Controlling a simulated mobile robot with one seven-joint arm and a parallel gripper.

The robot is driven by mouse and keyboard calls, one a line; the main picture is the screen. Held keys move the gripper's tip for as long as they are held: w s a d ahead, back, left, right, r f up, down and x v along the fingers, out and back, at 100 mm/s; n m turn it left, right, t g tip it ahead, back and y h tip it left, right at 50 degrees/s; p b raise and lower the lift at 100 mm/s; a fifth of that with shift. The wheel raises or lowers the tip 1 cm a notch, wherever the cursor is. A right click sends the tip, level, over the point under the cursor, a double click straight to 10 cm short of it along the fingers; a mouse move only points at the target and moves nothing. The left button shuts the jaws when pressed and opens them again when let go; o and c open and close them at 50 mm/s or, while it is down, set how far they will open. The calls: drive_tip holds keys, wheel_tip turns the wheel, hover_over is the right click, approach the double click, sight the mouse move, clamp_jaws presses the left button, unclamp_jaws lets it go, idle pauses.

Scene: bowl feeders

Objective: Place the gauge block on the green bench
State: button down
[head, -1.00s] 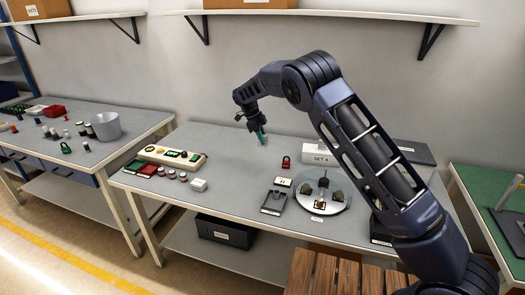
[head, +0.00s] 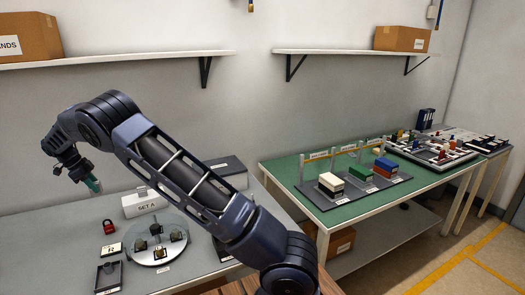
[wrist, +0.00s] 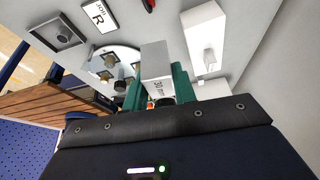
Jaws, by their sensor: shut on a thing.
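The gauge block (wrist: 157,62) is a pale grey bar marked "30" in the wrist view. My gripper (wrist: 158,88) is shut on it between green fingertips. In the head view my gripper (head: 92,184) is at the left, held above the grey bench; the block cannot be made out there. The green bench (head: 345,208) stands to the right of the grey bench, well away from my gripper.
The grey bench (head: 190,275) holds a red padlock (head: 109,226), a white "SET A" box (head: 143,203), a round plate (head: 157,248) with several small parts and a dark tray (head: 108,277). The green bench's front-left strip is bare. A shelf (head: 350,52) hangs above it.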

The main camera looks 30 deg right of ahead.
drive_tip(key=w+d+m, duration=0.1)
drive_tip(key=w+d, duration=0.3)
drive_tip(key=d, duration=0.4)
drive_tip(key=w+d+m+g, duration=0.1)
drive_tip(key=w+d, duration=0.3)
drive_tip(key=d, duration=0.4)
drive_tip(key=w+d+m, duration=0.1)
drive_tip(key=w+d, duration=0.4)
drive_tip(key=d, duration=0.3)
drive_tip(key=w+d+m+g+y, duration=0.1)
drive_tip(key=d+m, duration=0.2)
drive_tip(key=d, duration=1.7)
drive_tip(key=w+d+m+g, duration=0.1)
drive_tip(key=w+d+m, duration=0.1)
drive_tip(key=d, duration=1.8)
drive_tip(key=s+d+m+y, duration=0.15)
drive_tip(key=s+d, duration=0.35)
drive_tip(key=d, duration=0.6)
drive_tip(key=s+d+m, duration=0.2)
drive_tip(key=s+d, duration=0.3)
drive_tip(key=d, duration=0.7)
drive_tip(key=s+d+m, duration=0.2)
drive_tip(key=s+d, duration=0.3)
drive_tip(key=d, duration=0.6)
drive_tip(key=shift+n+g, duration=0.25)
drive_tip(key=shift+g, duration=0.15)
wheel_tip(320, 180, down, 20)
drive_tip(key=shift+w+r, duration=0.1)
